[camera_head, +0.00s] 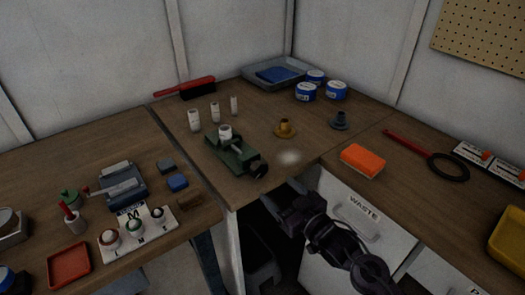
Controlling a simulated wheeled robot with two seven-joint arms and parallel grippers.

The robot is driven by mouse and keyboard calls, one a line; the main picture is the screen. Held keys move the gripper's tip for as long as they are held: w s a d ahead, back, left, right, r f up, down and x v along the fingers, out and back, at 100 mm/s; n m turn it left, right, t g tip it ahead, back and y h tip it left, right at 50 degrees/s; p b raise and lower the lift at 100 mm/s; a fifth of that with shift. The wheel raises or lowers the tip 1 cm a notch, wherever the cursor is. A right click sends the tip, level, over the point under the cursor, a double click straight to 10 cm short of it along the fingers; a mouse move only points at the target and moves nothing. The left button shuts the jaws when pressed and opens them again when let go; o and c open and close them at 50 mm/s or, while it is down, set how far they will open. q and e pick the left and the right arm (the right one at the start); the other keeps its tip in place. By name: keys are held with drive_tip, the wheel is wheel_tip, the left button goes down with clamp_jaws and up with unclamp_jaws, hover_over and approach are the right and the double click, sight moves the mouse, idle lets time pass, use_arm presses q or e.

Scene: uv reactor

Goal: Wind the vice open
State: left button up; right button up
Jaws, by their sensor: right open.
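The green vice (232,152) stands on the corner part of the wooden bench, near its front edge. A small white cylinder (225,132) sits at its far end, and I cannot tell whether the jaws grip it. A dark handle end (260,171) sticks out at the vice's near right end. My right gripper (288,207) is in front of the bench edge, below and to the right of the vice, apart from it. It is open, and I see nothing in it. My left gripper is out of the picture.
White cylinders (214,112) stand behind the vice. An orange sponge (362,160) lies on the right bench, above the waste drawer (365,205).

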sight(262, 172)
drive_tip(key=shift+y, duration=0.3)
drive_tip(key=w+a+r, duration=0.2)
drive_tip(key=w+a, duration=0.1)
drive_tip(key=shift+w+r+p, duration=0.1)
drive_tip(key=shift+w+p, duration=0.05)
drive_tip(key=shift+p, duration=0.2)
drive_tip(key=x, duration=0.2)
drive_tip(key=shift+w+a, duration=0.15)
drive_tip(key=shift+w, duration=0.1)
drive_tip(key=shift+w+a, duration=0.15)
drive_tip(key=shift+w, duration=0.15)
drive_tip(key=shift+a, duration=0.1)
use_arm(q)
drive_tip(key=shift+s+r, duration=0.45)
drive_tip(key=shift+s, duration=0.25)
use_arm(e)
drive_tip(key=shift+w+f, duration=0.1)
drive_tip(key=shift+f, duration=0.15)
drive_tip(key=c, duration=1)
